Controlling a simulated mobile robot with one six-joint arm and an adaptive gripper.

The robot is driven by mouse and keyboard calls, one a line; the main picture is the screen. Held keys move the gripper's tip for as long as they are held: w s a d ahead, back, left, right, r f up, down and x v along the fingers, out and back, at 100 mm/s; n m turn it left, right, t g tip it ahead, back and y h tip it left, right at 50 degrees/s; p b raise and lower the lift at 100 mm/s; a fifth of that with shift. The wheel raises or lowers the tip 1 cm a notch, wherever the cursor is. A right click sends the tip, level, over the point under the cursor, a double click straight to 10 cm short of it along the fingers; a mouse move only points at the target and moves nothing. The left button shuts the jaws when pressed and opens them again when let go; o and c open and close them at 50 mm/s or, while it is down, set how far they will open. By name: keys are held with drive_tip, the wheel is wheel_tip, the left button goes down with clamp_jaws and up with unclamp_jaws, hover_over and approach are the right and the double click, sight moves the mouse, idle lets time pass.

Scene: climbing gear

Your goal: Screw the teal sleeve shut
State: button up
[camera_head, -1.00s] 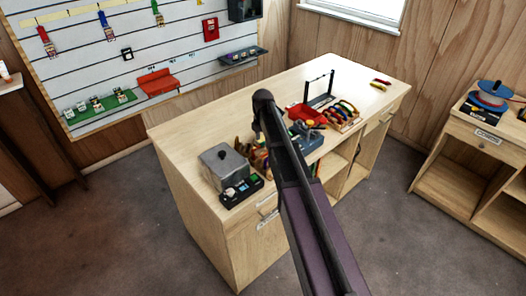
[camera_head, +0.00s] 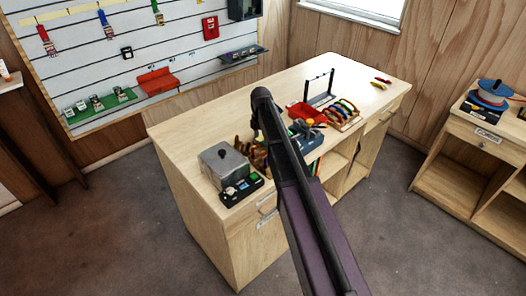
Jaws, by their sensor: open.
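No teal sleeve can be told for certain at this size. A small green-teal patch (camera_head: 254,178) shows in the black tray (camera_head: 233,195) at the bench's near left corner. Brown and dark gear (camera_head: 243,148), too small to make out, stands just behind the grey metal box. The end of my arm with my gripper (camera_head: 256,135) hangs over the bench beside this gear. The fingers are small and partly hidden by my own arm, and nothing is visibly held.
The wooden bench (camera_head: 188,126) also bears a grey metal box (camera_head: 222,165), a red tray (camera_head: 304,112), a dark rack (camera_head: 320,90) and several coloured carabiners (camera_head: 344,112). Its back left top is clear.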

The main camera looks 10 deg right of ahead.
drive_tip(key=shift+w+a, duration=0.3)
drive_tip(key=shift+w, duration=0.2)
idle(0.3)
drive_tip(key=shift+f+b, duration=1.35)
drive_tip(key=shift+b, duration=0.05)
idle(0.5)
drive_tip(key=shift+s+d, duration=0.5)
drive_tip(key=shift+s, duration=0.4)
drive_tip(key=shift+d+r+p, duration=0.15)
drive_tip(key=shift+r+p, duration=1.25)
drive_tip(key=shift+w+a, duration=0.3)
drive_tip(key=shift+w, duration=0.2)
drive_tip(key=shift+w+a, duration=0.25)
drive_tip(key=shift+w, duration=0.2)
drive_tip(key=shift+f+b, duration=1.4)
idle(0.6)
